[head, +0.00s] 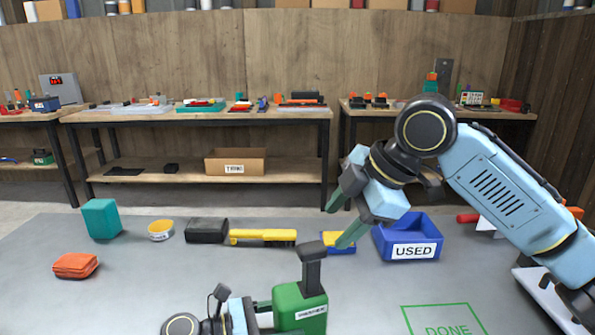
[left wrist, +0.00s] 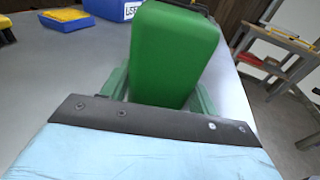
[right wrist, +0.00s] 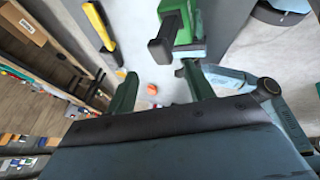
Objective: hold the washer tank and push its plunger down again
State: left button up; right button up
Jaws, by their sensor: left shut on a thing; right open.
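The washer tank (head: 300,308) is green with a white label and stands at the bottom centre of the head view. Its dark plunger (head: 312,268) stands up out of the top, with a wide handle. My left gripper (head: 268,314) is shut on the tank from the left; in the left wrist view the tank (left wrist: 175,55) fills the gap between the green fingers. My right gripper (head: 338,226) is open and empty, apart from the plunger, above and to its right in the head view. The plunger handle (right wrist: 163,48) shows beyond its fingers in the right wrist view.
A blue bin marked USED (head: 408,240) and a blue-yellow item (head: 338,249) lie behind the tank. A yellow tool (head: 262,236), a black block (head: 207,231), a tub (head: 160,231), a teal box (head: 101,219) and orange cloth (head: 75,265) lie left. A green DONE outline (head: 443,318) is front right.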

aim_at(318, 246)
jog(key=shift+x, duration=3.9)
jog(key=c, duration=0.7)
jog(key=shift+f, duration=0.1)
